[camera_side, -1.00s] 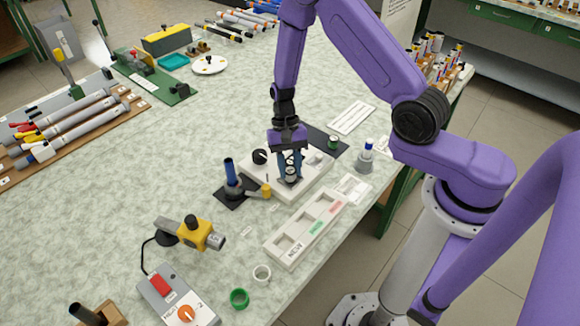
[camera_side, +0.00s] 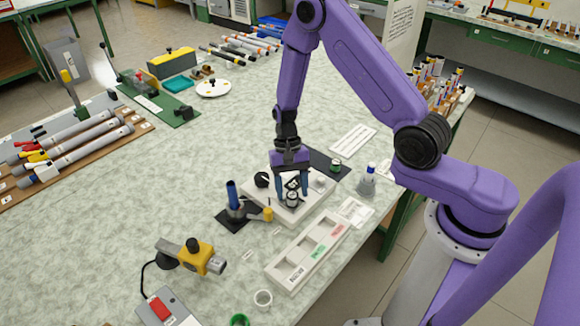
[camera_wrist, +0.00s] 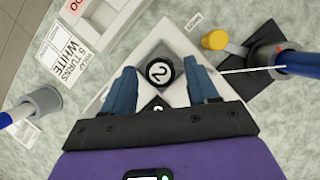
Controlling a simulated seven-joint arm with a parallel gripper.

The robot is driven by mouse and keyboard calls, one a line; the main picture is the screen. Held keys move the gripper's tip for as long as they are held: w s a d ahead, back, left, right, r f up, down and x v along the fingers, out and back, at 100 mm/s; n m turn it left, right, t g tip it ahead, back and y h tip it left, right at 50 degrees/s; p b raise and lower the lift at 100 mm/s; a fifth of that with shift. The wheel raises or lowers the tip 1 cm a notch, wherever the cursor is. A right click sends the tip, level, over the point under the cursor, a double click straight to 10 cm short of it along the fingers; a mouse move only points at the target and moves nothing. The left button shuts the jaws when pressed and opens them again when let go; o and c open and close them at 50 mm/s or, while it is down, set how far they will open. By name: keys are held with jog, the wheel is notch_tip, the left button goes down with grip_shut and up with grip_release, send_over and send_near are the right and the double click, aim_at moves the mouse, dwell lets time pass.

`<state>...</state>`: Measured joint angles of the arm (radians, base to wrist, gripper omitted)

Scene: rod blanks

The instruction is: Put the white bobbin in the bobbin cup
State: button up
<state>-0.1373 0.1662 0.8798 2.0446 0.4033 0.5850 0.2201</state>
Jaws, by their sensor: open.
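My gripper (camera_side: 292,200) is open and low over the white fixture block (camera_side: 262,198). A white piece with a blue top (camera_side: 370,169) stands upright in a grey cup (camera_side: 366,187) right of the block; both also show at the left of the wrist view. I cannot tell for certain which piece is the white bobbin. A blue rod (camera_side: 232,192) stands in a grey holder left of the block, with a thin white thread beside it in the wrist view.
A yellow clamp-like device (camera_side: 196,258) is at the left. A green-topped piece (camera_side: 336,164) is behind. Open bench lies to the left.

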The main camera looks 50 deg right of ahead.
jog(key=v, duration=1.1)
notch_tip(320, 180, up, 5)
jog(key=n+h, duration=0.2)
jog(key=n, duration=0.3)
send_over(290, 196)
jog(key=s+r+n+t, duration=0.2)
jog(key=s+n, duration=0.5)
jog(key=s, duration=0.4)
jog(key=s+d+r+n+t, duration=0.1)
jog(key=s+r+n, duration=0.4)
jog(key=s, duration=0.7)
jog(key=n+t, duration=0.1)
jog(key=n, duration=0.1)
jog(key=shift+r+n, duration=0.25)
jog(key=shift+n, duration=0.15)
